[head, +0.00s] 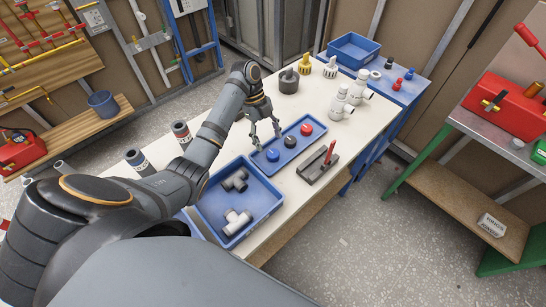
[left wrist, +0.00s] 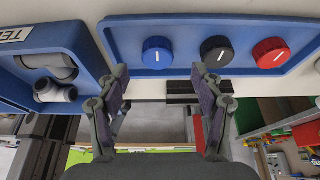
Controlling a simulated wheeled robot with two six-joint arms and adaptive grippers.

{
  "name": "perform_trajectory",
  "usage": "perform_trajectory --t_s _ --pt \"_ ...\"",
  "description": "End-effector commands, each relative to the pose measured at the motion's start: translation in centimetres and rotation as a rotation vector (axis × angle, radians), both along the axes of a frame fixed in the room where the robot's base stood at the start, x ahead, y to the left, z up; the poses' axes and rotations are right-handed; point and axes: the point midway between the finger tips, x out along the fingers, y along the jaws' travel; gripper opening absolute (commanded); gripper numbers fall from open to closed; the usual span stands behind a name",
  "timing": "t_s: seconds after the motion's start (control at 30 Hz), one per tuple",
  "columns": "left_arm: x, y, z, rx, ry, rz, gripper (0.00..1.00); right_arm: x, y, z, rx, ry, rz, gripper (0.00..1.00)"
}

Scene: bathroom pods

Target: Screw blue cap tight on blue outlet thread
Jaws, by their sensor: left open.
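A blue cap (head: 272,155) with a white line on top lies in a shallow blue tray (head: 263,167) on the white bench. A black cap (head: 290,142) and a red cap (head: 306,129) lie in the same row. My left gripper (head: 264,136) is open and empty above the tray, near the blue cap. In the left wrist view the blue cap (left wrist: 157,52) sits just beyond the gap between the open fingers (left wrist: 160,76), apart from them. I cannot pick out the blue outlet thread. My right gripper is not in view.
A deeper blue tray (head: 207,207) with grey pipe fittings stands at the near side. A grey block (head: 314,170) with a red-handled tool is right of the caps. White fittings (head: 340,106) and a dark grey pot (head: 289,82) stand farther back. A blue side table holds small parts.

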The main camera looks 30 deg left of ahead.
Motion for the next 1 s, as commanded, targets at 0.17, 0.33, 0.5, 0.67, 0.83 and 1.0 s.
perform_trajectory --t_s 0.17,0.33,0.5,0.67,0.83,1.0 --pt "-0.8 -1.3 -2.0 -0.002 0.006 0.0 0.67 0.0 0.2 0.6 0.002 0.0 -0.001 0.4" --pt "-0.9 -2.0 -4.2 -0.002 0.002 0.0 0.67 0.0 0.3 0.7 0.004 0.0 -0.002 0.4" --pt "-0.9 -1.9 -4.3 0.0 0.001 0.0 0.66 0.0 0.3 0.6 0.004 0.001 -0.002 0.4" --pt "-0.9 -1.9 -4.3 -0.001 0.002 0.001 0.44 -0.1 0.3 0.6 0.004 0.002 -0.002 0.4" --pt "-0.9 -1.9 -4.3 -0.001 0.002 0.001 0.21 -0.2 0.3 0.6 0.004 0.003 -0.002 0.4" --pt "-0.9 -1.9 -4.3 -0.001 0.002 0.001 0.17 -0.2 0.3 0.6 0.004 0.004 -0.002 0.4"
